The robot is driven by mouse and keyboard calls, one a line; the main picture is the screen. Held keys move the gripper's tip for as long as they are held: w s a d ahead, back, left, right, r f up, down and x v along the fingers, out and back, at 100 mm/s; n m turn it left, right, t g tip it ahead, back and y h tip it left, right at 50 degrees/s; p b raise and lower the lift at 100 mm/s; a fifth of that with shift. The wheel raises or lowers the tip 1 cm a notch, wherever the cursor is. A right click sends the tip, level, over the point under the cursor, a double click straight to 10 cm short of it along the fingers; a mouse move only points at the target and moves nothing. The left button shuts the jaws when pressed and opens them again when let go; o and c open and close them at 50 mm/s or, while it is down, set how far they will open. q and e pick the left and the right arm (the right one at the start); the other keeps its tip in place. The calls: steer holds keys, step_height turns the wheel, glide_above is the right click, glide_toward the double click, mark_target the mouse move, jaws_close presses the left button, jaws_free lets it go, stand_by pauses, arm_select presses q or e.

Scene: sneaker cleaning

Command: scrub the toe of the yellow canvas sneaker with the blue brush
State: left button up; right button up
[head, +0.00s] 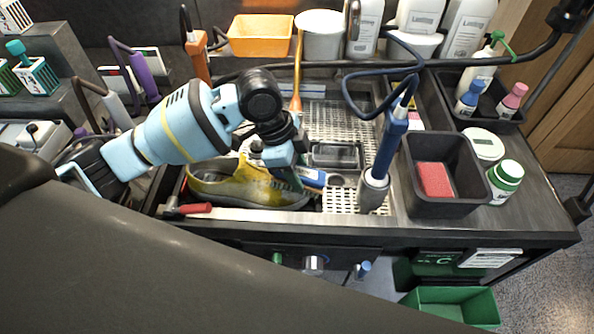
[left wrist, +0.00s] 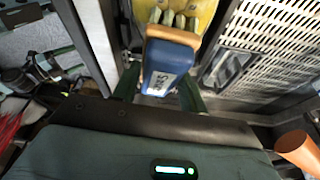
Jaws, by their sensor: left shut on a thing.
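The yellow canvas sneaker (head: 228,186) lies lengthwise in the sink area at the front, its right end partly hidden by my left gripper (head: 296,181). The blue brush (head: 314,177) shows just right of my fingers. In the left wrist view, the blue brush (left wrist: 168,68) is held between the two dark green fingers of the left gripper (left wrist: 158,92). Its pale bristles point at the yellow sneaker (left wrist: 198,12) at the top of the picture. I cannot tell whether the bristles touch it. My right gripper is not in view.
A white perforated rack (head: 345,120) lies behind the sneaker. A blue-handled sprayer (head: 388,140) stands to the right, beside a black bin (head: 450,207) with a red sponge (head: 434,180). A red-handled tool (head: 190,209) lies on the front edge. Bottles and an orange tray (head: 262,35) line the back.

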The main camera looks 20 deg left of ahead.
arm_select(q)
steer(key=shift+a+f, duration=0.2)
steer(key=shift+f, duration=0.05)
steer(key=shift+w+a+r, duration=0.1)
steer(key=shift+w+a, duration=0.1)
steer(key=shift+w, duration=0.8)
steer(key=shift+w+a, duration=0.15)
steer(key=shift+w, duration=0.85)
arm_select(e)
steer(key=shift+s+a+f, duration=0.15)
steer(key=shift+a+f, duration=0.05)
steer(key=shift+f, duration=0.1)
arm_select(q)
steer(key=shift+r, duration=0.1)
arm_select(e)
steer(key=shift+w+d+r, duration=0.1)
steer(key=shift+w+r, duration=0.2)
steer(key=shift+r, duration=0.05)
